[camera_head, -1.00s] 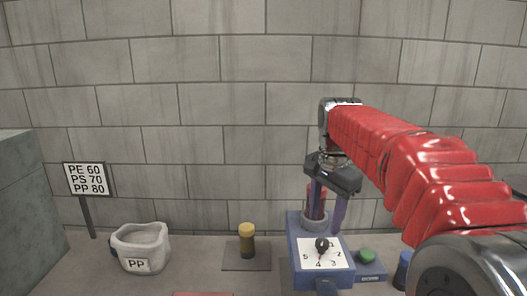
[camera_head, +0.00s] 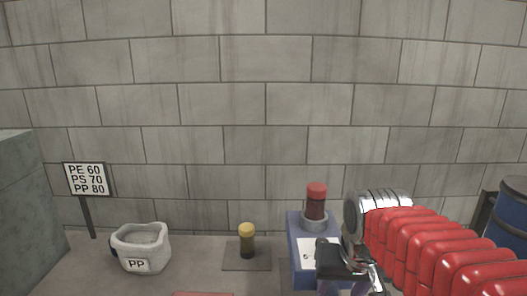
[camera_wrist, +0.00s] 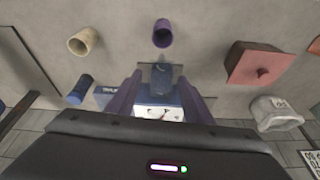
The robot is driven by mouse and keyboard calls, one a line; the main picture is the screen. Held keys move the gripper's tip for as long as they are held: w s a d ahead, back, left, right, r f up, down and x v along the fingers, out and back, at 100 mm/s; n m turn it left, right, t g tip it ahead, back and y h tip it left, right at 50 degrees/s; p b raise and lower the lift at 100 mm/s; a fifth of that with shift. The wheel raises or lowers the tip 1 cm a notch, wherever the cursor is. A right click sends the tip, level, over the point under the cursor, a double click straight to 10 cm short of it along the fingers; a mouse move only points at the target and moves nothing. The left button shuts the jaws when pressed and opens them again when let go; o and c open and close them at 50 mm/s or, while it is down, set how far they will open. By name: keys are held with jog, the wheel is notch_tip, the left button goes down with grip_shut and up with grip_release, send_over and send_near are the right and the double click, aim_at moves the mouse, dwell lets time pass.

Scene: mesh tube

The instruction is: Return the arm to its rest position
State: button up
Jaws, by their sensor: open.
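My gripper (camera_head: 345,287) is low in the head view, in front of the blue machine (camera_head: 296,240) and apart from the red-capped tube. Its purple fingers (camera_wrist: 160,92) are spread and empty in the wrist view. My red-sleeved arm (camera_head: 430,245) reaches in from the lower right. The red-capped tube (camera_head: 316,200) stands upright in the grey ring on top of the machine. The gripper hides much of the white dial face (camera_head: 306,250), which partly shows between the fingers in the wrist view (camera_wrist: 152,112).
A yellow-capped tube (camera_head: 247,240) stands on a dark plate. A PP sack (camera_head: 143,250) and a number sign (camera_head: 86,180) are at left. A blue barrel (camera_head: 507,215) is at right. The wrist view shows a beige cup (camera_wrist: 84,41), a purple cup (camera_wrist: 162,33) and a reddish box (camera_wrist: 255,65).

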jog(key=s+f+n+t, duration=0.1)
jog(key=s+f, duration=0.1)
jog(key=s, duration=0.8)
jog(key=shift+s+d+t, duration=0.2)
jog(key=shift+t, duration=0.2)
